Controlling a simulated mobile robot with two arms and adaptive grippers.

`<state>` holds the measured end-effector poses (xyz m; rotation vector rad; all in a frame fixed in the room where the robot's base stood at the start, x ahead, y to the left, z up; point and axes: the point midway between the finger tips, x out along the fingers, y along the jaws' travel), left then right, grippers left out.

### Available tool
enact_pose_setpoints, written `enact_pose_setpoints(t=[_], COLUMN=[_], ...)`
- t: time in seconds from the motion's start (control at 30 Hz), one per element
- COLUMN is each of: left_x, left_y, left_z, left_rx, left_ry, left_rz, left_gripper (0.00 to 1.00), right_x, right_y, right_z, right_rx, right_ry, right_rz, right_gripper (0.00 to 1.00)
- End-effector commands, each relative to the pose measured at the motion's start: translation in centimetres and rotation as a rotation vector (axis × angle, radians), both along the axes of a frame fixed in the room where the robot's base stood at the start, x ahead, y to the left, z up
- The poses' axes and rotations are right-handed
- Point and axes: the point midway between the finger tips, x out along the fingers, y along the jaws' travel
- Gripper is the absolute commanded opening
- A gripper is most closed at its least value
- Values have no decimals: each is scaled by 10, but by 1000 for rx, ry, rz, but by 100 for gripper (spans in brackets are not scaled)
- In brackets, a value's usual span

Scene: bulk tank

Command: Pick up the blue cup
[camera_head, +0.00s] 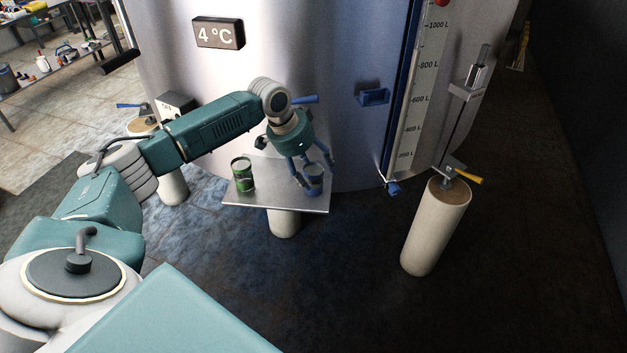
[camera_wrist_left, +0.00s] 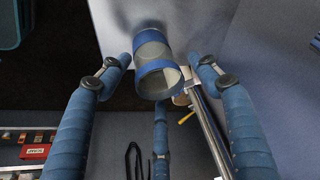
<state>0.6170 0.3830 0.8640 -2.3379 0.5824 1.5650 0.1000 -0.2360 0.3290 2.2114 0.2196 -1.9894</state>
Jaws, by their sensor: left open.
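The blue cup (camera_head: 314,180) stands on the right part of a small metal table (camera_head: 262,203) in front of the tank. In the left wrist view the cup (camera_wrist_left: 153,65) shows blue bands and a grey middle, with its open mouth towards the camera. My left gripper (camera_head: 311,174) is open, its blue fingers spread around the cup. In the left wrist view the fingertips (camera_wrist_left: 160,75) lie on either side of the cup with gaps, and a third finger is below it. My right gripper is in neither view.
A green can (camera_head: 242,174) stands on the left part of the same table. The tank (camera_head: 330,60) rises directly behind. A pale post (camera_head: 437,228) with a yellow-handled valve stands to the right. Dark floor in front is clear.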

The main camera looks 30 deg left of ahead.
Motion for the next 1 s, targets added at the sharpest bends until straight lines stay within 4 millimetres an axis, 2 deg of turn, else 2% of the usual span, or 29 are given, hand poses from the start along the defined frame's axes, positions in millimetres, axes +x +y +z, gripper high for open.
enact_pose_setpoints(t=[0.23,0.4,0.43,0.77,0.87,1.0], left_x=[1,1,1,1,2,3], left_y=[0,0,0,0,0,0], left_z=[-2,-2,-2,1,13,41], left_rx=[1,1,1,0,0,-1], left_ry=[-1,-1,-1,-2,-5,-7], left_rz=[-1,-1,-1,-1,0,-1], left_gripper=[62,28,26,26,26,26], right_x=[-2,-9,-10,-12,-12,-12], right_y=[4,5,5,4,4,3], right_z=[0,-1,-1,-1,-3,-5], right_rx=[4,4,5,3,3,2], right_ry=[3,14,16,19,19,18], right_rz=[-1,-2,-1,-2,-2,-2], right_gripper=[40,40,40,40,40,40])
